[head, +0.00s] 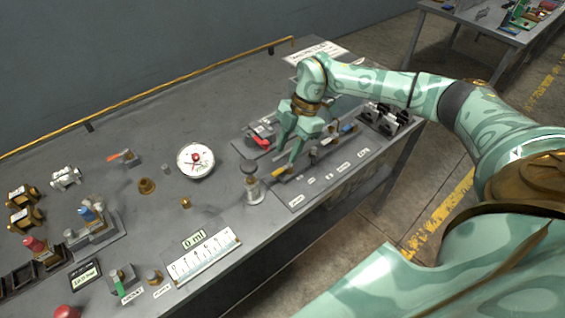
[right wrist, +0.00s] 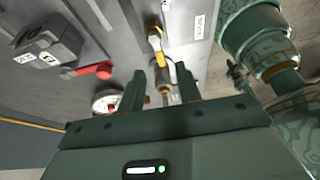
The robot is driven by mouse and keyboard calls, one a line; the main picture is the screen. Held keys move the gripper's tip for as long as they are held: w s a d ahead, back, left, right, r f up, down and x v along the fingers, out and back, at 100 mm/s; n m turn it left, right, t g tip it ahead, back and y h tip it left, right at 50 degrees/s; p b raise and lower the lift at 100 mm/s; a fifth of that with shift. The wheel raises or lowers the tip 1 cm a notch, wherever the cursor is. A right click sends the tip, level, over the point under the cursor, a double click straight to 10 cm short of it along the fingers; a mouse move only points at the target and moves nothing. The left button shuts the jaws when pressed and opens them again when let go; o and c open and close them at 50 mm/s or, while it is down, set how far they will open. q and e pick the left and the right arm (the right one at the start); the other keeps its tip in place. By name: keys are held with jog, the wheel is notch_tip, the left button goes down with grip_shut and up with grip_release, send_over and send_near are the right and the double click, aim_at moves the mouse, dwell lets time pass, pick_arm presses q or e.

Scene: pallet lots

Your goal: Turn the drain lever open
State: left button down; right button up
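A small yellow-handled lever (head: 281,172) sits on the grey panel near the bench's front edge; it also shows in the right wrist view (right wrist: 156,42), ahead of my fingers. A red-handled lever (head: 261,142) on a dark block lies just left of my right gripper; it shows at left in the wrist view (right wrist: 92,70). The labels are too small to read, so I cannot tell which is the drain lever. My right gripper (head: 288,154) is over the panel, fingers apart and pointing down, with nothing seen held in the wrist view (right wrist: 160,86). My left gripper is not in view.
A round white gauge (head: 195,160) and a metal cylinder (head: 253,186) stand left of the panel. Black-and-silver clamps (head: 385,117) stand at its right end. A white scale plate (head: 203,256) lies near the front edge. Bare bench lies behind the gauge.

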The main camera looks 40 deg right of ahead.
aim_at(280, 170)
jog(key=x, duration=0.5)
jog(key=shift+r, duration=0.1)
grip_shut()
